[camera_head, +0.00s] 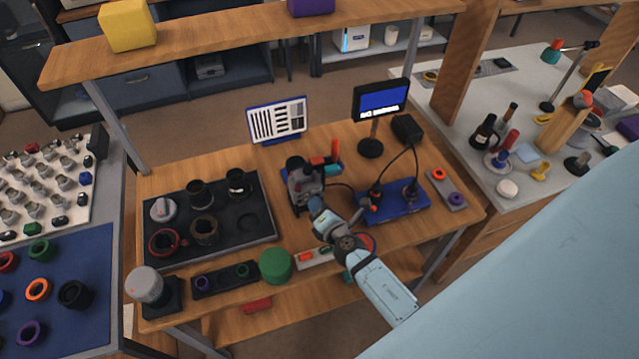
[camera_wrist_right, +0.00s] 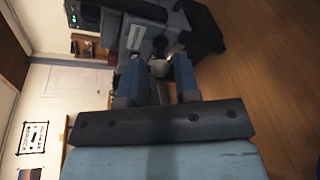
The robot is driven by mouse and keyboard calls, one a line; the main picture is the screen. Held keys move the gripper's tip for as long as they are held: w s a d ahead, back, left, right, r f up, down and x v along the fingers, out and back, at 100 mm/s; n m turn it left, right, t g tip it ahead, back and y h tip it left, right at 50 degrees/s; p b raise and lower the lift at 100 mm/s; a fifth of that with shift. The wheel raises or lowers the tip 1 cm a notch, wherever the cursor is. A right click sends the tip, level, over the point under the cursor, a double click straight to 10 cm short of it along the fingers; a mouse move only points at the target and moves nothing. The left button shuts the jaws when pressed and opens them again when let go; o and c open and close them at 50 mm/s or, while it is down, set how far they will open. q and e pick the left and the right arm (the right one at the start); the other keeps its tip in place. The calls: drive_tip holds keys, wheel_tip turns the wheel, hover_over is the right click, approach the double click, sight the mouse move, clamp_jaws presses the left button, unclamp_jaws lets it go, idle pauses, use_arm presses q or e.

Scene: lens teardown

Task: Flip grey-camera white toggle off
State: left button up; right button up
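The grey camera (camera_head: 303,184) stands upright on the wooden bench, left of the blue board. My right gripper (camera_head: 318,206) is at the camera's near side, partly covering its lower front. In the right wrist view the camera shows as a grey body (camera_wrist_right: 141,36) just beyond the fingers. My right gripper (camera_wrist_right: 158,78) has its two blue fingers apart. A small white piece (camera_wrist_right: 160,68), which looks like the toggle, shows between the fingertips. I cannot tell whether a finger touches it, or which way it is tipped. The toggle cannot be made out in the head view. My left gripper is out of view.
A black tray (camera_head: 262,189) with lens parts lies left of the camera. A blue board (camera_head: 405,207) with cables is at its right. A small screen (camera_head: 381,99) and a striped chart (camera_head: 277,119) stand behind.

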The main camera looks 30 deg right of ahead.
drive_tip(key=shift+o, duration=0.9)
drive_tip(key=b+v, duration=0.2)
drive_tip(key=v, duration=1.1)
drive_tip(key=shift+s+r+b, duration=0.15)
drive_tip(key=shift+s+b, duration=0.15)
drive_tip(key=shift+s, duration=0.1)
drive_tip(key=s+a+f+m+g+y, duration=0.1)
drive_tip(key=s+a+m+g+y, duration=0.1)
drive_tip(key=m, duration=0.8)
drive_tip(key=s+a+f+m+g+y+p, duration=0.1)
drive_tip(key=a+m, duration=0.4)
drive_tip(key=m, duration=0.5)
drive_tip(key=shift+s+a+f+g+y, duration=0.2)
drive_tip(key=shift+s+f+g+y, duration=0.2)
drive_tip(key=shift+s+g+y, duration=0.55)
